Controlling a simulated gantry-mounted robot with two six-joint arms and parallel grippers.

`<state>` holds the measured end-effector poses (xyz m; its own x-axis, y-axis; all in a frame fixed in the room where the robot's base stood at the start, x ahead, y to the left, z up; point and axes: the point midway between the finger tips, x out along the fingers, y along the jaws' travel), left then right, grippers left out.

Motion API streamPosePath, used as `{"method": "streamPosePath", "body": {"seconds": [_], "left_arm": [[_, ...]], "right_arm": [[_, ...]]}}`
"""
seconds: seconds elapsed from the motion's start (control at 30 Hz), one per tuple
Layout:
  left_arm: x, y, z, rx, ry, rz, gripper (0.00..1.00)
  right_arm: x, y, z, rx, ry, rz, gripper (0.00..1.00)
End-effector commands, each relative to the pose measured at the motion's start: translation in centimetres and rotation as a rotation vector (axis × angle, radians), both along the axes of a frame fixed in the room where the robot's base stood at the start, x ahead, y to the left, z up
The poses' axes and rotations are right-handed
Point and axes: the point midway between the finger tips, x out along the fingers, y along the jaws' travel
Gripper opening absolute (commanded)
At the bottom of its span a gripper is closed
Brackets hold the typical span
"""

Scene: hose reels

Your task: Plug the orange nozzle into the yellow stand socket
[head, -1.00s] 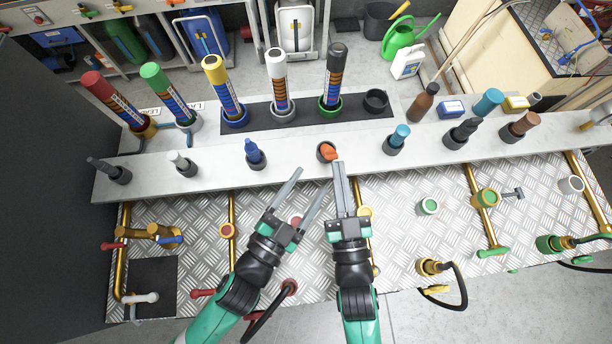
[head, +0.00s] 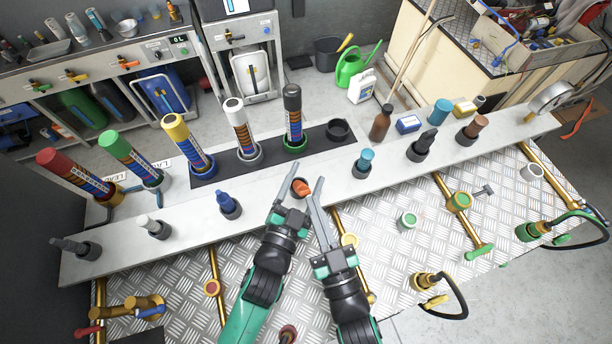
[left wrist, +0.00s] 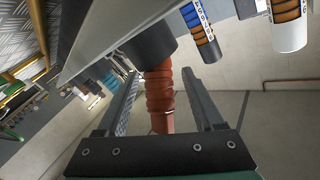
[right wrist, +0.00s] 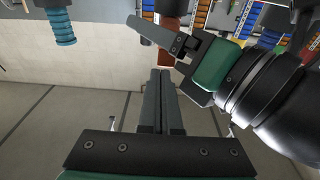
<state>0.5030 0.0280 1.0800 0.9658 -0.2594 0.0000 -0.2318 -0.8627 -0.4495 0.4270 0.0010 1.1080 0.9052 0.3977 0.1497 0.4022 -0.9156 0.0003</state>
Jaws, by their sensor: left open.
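The orange nozzle (head: 302,187) stands in a dark holder cup on the front of the pale shelf. In the left wrist view the ribbed nozzle (left wrist: 160,95) lies between the fingers of my left gripper (left wrist: 160,73), with a gap on each side. That gripper is open. My right gripper (right wrist: 160,72) has its fingers together and empty, close beside the left one. Its fingers partly cross the area right of the nozzle in the head view. A yellow ring fitting (head: 349,241) shows on the tread plate by the right gripper; I cannot tell whether it is the yellow stand socket.
A blue nozzle (head: 229,204) and a teal nozzle (head: 366,160) stand in cups on either side. Coloured tubes stand behind, including a yellow-capped one (head: 187,140), with an empty black cup (head: 338,129). Brass pipes (head: 216,260) cross the tread plate.

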Motion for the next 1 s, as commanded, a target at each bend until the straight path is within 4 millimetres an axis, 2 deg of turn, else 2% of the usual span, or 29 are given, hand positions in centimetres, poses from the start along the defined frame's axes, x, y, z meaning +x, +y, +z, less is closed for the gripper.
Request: {"method": "streamPosePath", "body": {"seconds": [0.37, 0.73, 1.0], "left_arm": [[0.53, -0.13, 0.0, 0.0, 0.0, 0.0, 0.67], [0.5, -0.13, 0.0, 0.0, 0.0, 0.0, 0.0], [0.5, -0.13, 0.0, 0.0, 0.0, 0.0, 0.0]], "right_arm": [[0.0, 0.0, 0.0, 0.0, 0.0, 0.0, 0.0], [0.0, 0.0, 0.0, 0.0, 0.0, 0.0, 0.0], [0.01, 0.0, 0.66, 0.002, -0.001, -0.001, 0.0]]}}
